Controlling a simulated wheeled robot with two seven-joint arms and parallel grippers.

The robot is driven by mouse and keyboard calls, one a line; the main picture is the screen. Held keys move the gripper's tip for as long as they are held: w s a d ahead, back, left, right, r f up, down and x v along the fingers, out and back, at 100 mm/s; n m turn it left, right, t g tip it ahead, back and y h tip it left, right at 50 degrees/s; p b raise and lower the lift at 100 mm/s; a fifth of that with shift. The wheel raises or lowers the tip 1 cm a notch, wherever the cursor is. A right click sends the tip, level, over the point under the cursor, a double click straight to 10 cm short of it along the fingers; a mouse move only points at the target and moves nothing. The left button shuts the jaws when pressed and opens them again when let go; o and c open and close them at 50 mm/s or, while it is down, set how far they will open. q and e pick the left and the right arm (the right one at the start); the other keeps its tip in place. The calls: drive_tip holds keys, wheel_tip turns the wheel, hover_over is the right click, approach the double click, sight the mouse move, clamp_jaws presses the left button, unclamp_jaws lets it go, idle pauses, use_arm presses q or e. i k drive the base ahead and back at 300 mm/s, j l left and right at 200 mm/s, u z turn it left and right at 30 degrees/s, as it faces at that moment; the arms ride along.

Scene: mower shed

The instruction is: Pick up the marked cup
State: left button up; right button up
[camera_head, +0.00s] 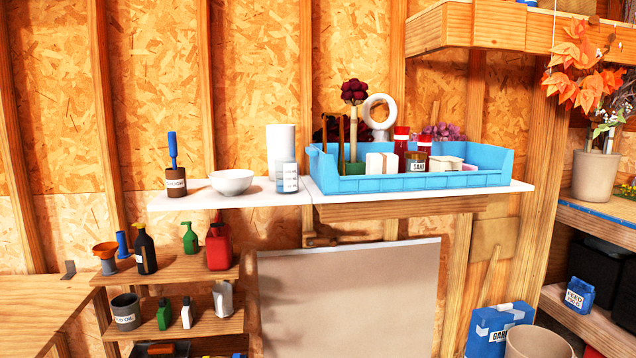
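A small blue-grey cup (288,178) with a white printed label stands upright on the white shelf (222,199), left of the blue tray. A dark brown cup (176,188) with a white label stands near the shelf's left end, with a blue-handled tool (172,150) upright in it. The writing on both labels is too small to read. Which one is the marked cup I cannot tell. A white cylinder (279,143) stands close behind the blue-grey cup. Neither of my grippers is in view.
A white bowl (231,182) stands between the two cups. The blue tray (412,182) holds bottles, jars and flowers. Lower wooden shelves (180,268) at left carry several bottles and a grey labelled can (126,311). A tan board (350,300) stands below the white shelf.

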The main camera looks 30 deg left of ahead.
sight(288, 169)
drive_tip(key=i+l+u, duration=0.15)
drive_tip(key=i+u, duration=0.25)
drive_tip(key=i, duration=0.2)
drive_tip(key=i+l+u, duration=0.4)
drive_tip(key=i, duration=0.15)
drive_tip(key=i+l+u, duration=0.8)
drive_tip(key=l, duration=0.25)
drive_tip(key=i, duration=0.1)
